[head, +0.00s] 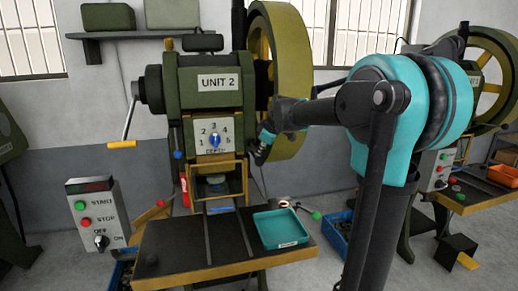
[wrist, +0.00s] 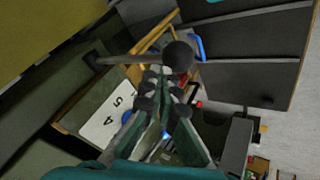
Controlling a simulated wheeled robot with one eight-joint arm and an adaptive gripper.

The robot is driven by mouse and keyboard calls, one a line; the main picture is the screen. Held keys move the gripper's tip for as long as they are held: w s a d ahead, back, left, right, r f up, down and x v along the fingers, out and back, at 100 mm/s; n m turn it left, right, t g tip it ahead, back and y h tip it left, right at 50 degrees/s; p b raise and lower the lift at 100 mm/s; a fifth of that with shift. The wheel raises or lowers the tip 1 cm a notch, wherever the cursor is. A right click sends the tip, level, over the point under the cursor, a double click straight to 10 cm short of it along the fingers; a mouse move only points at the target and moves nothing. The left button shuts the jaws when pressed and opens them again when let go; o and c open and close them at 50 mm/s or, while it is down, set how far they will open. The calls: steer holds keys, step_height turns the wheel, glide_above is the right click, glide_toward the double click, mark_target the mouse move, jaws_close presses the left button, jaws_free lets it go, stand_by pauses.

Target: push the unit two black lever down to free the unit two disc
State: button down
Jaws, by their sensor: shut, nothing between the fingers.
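The green press marked UNIT 2 (head: 218,95) stands left of centre in the head view, with a numbered dial panel (head: 213,133) above a yellow frame (head: 243,180). A grey round part (head: 214,181) sits inside the frame; I cannot tell if it is the disc. In the wrist view a black lever (wrist: 125,59) with a ball end (wrist: 178,57) sticks out just beyond my gripper (wrist: 163,92). My gripper (head: 261,152) is shut and empty at the press's right side. Whether it touches the ball is unclear. The lever is not distinguishable in the head view.
A large olive flywheel (head: 287,60) stands behind my arm. A control box (head: 97,213) is at left. A second press (head: 470,130) is at right.

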steer(key=shift+r, duration=0.15)
steer(key=shift+w+a+r, duration=0.1)
steer(key=shift+w+r, duration=0.1)
steer(key=shift+r, duration=1.05)
steer(key=shift+w+r, duration=0.2)
steer(key=shift+r, duration=1)
steer(key=r, duration=0.5)
steer(key=shift+w, duration=0.4)
steer(key=s+d+f+m+g+h, duration=0.1)
steer(key=s+d+f+m, duration=0.2)
steer(key=s+f, duration=0.9)
steer(key=s+d+f+m+h, duration=0.1)
steer(key=s+d+f+m, duration=0.3)
steer(key=s+f, duration=0.8)
steer(key=s+d+f+m+g+h, duration=0.1)
steer(key=s+d+f+m, duration=0.3)
steer(key=s+f, duration=0.8)
steer(key=shift+f+m+g, duration=0.15)
steer(key=shift+m+g, duration=0.15)
steer(key=shift+m, duration=0.8)
